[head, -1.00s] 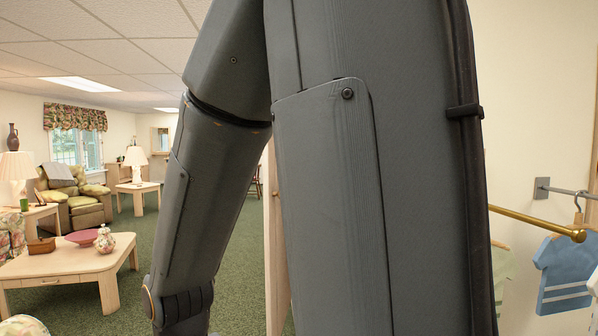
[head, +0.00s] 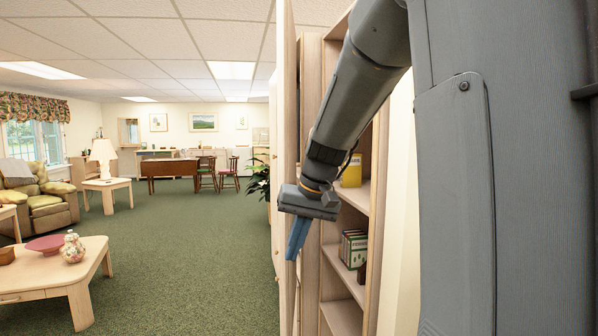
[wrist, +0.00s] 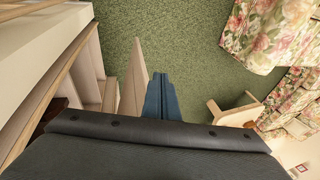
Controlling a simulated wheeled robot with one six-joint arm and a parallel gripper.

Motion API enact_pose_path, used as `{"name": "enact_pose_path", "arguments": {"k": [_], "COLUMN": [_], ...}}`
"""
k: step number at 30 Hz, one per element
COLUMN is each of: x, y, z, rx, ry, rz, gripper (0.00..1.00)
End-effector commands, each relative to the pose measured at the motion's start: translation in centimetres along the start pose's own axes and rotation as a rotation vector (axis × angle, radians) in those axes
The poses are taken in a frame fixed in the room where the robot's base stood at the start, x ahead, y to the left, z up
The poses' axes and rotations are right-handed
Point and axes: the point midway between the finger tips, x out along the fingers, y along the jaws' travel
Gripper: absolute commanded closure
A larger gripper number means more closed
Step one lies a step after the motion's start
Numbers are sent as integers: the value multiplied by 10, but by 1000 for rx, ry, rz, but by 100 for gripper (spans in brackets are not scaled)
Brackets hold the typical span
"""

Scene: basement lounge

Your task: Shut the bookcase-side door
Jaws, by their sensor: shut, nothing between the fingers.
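A tall pale wood door (head: 286,110) stands open, seen nearly edge-on, in front of the open bookcase (head: 331,310) in the head view. In the wrist view the door (wrist: 133,88) is a pale upright panel just left of my fingers. My gripper (head: 293,250) points down with its blue fingers together and empty. In the head view it overlaps the door and the bookcase front. The wrist view shows the fingers (wrist: 161,90) beside the panel; I cannot tell whether they touch it. My arm hides part of the bookcase.
Shelves hold a yellow box (head: 351,171) and green books (head: 353,246). Open green carpet (head: 190,260) lies to the left. A coffee table (head: 50,273) stands at the lower left. The wrist view shows a floral sofa (wrist: 265,35) and a small wooden piece of furniture (wrist: 232,112) at right.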

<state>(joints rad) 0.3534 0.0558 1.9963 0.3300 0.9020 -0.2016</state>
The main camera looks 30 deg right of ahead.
Motion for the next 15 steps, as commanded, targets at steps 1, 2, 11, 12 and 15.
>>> {"name": "enact_pose_path", "arguments": {"k": [1,2,11,12,15], "x": [-42,-63,-205,-211,-213], "y": [12,16,46,46,46], "z": [-34,-50,-124,-127,-130], "rx": [36,47,67,64,62], "ry": [55,80,253,261,267], "rz": [-32,-52,-167,-172,-179], "gripper": [100,100,100,100,100]}}
